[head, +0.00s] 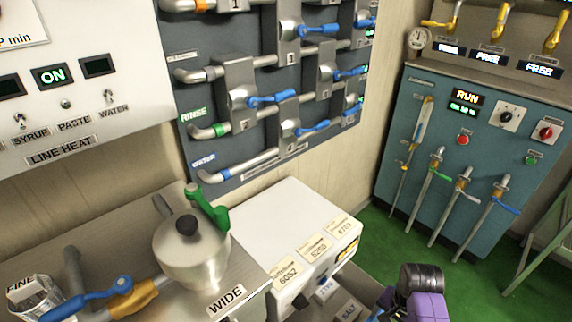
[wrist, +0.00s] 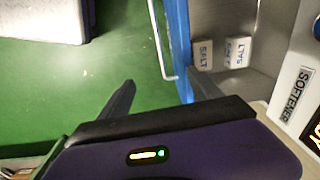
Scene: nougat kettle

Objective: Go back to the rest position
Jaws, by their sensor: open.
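In the head view a purple and black part of my arm (head: 415,300) shows at the lower right, cut off by the bottom edge; the fingers cannot be made out there. No marker of a rest position shows.
White salt blocks (wrist: 203,55) lie in the grey bin (wrist: 225,20). A steel pot (head: 190,255) with a green lever stands on the left counter beside a white box (head: 290,215). A teal cabinet (head: 475,125) stands behind. Green floor (head: 400,245) is open between.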

